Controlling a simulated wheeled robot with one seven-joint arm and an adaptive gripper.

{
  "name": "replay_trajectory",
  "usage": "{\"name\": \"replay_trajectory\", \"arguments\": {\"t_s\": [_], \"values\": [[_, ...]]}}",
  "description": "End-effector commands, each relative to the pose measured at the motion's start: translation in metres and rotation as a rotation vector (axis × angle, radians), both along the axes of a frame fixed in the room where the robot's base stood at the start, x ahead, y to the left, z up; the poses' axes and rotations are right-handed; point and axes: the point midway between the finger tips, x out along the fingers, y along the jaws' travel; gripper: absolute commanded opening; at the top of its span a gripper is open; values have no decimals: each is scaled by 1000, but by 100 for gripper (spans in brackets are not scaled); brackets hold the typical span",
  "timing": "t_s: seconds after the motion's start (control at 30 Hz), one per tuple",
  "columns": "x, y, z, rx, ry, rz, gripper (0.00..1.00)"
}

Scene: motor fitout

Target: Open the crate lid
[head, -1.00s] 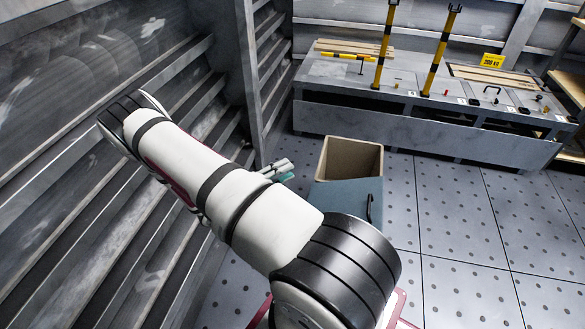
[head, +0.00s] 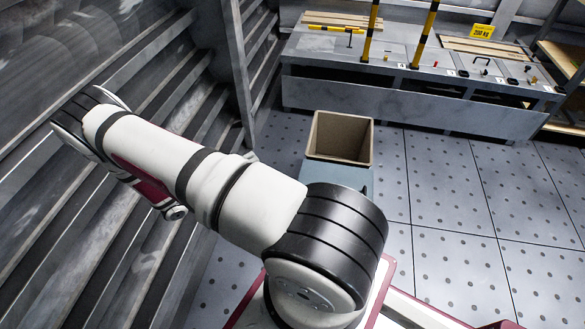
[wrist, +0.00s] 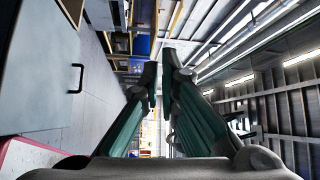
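A box with a tan rim (head: 372,138), likely the crate, stands on the floor; its top shows an open, dark tan inside. A blue-grey panel (head: 352,176) adjoins its near side and is mostly hidden behind my arm. I cannot tell whether this panel is the lid. In the wrist view a blue-grey panel (wrist: 45,60) with a black bar handle (wrist: 77,78) is at the left, apart from the fingers. My gripper (wrist: 158,68) shows dark fingers with teal sides, a narrow gap between the tips and nothing held. It is hidden in the head view.
A slatted metal wall (head: 190,100) runs close along the left, beside my arm. A long grey bench (head: 400,98) with yellow-black posts (head: 424,35) and a yellow sign (head: 482,31) stands at the back. The dotted tile floor (head: 455,200) to the right is clear.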

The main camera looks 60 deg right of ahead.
Motion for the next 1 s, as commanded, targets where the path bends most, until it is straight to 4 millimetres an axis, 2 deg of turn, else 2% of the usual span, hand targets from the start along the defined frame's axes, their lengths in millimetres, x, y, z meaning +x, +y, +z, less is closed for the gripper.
{"name": "replay_trajectory", "arguments": {"t_s": [0.17,0.27,0.37,0.43,0.5,0.57,0.7,0.8,0.87,1.0], "values": [[-2,-2,0,-2,-7,-11,0],[-18,-11,-1,-10,-57,-83,0],[-54,-26,-4,-44,-174,-249,0],[-88,-34,-8,-94,-286,-415,0],[-122,-38,-14,-170,-407,-596,0],[-147,-38,-19,-251,-506,-750,0],[-193,-30,-35,-496,-710,-1103,0],[-214,-22,-47,-722,-824,-1345,0],[-222,-20,-54,-879,-878,-1486,0],[-233,-22,-72,-1301,-942,-1786,0]]}}
